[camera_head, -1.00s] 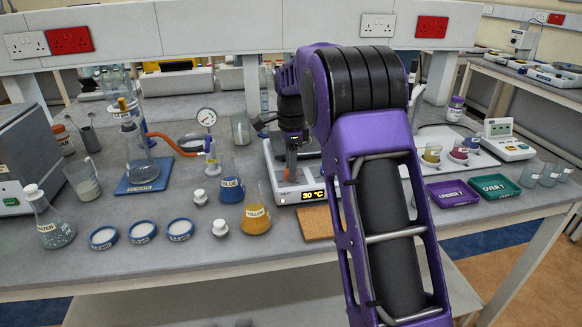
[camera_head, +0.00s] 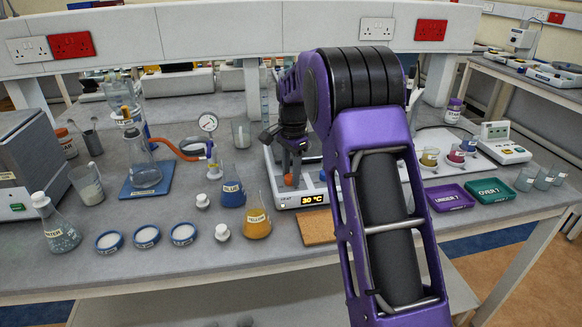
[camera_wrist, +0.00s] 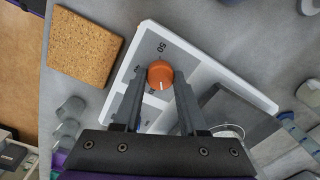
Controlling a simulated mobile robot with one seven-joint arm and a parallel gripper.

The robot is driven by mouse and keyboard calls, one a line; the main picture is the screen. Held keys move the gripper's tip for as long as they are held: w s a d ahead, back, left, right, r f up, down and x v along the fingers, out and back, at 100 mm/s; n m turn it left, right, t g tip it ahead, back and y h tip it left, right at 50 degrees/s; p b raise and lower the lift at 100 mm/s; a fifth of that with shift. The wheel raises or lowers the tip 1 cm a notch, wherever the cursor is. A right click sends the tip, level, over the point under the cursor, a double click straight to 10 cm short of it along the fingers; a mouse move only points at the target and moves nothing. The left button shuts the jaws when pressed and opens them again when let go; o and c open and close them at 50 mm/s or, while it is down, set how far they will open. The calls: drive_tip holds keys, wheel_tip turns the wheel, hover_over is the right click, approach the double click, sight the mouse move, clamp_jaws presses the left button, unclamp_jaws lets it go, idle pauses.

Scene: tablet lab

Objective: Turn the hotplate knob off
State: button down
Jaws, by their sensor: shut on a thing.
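The hotplate (camera_head: 283,200) is a white unit on the bench, with a display reading 30 °C on its front. Its orange knob (camera_head: 289,181) is at the front left, just below my gripper (camera_head: 291,168). In the wrist view the knob (camera_wrist: 160,70) is round, with a pale mark on its near side. The hotplate (camera_wrist: 255,95) also shows there with a "50" marking beside the knob. My gripper (camera_wrist: 160,80) has one finger on each side of the knob and is shut on it. My arm hides part of the hotplate in the head view.
A cork mat (camera_wrist: 85,47) lies beside the hotplate. Purple (camera_head: 450,199) and green (camera_head: 490,191) trays lie to the right. The bench front edge is close by.

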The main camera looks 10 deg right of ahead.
drive_tip(key=n+p, duration=0.1)
drive_tip(key=n, duration=0.4)
drive_tip(key=shift+n+p, duration=0.3)
drive_tip(key=shift+p, duration=0.05)
drive_tip(key=n, duration=0.4)
drive_tip(key=shift+n, duration=0.7)
drive_tip(key=shift+c, duration=2.3)
unclamp_jaws()
wheel_tip(320, 180, up, 18)
drive_tip(key=shift+d+f, duration=0.25)
drive_tip(key=shift+d, duration=0.1)
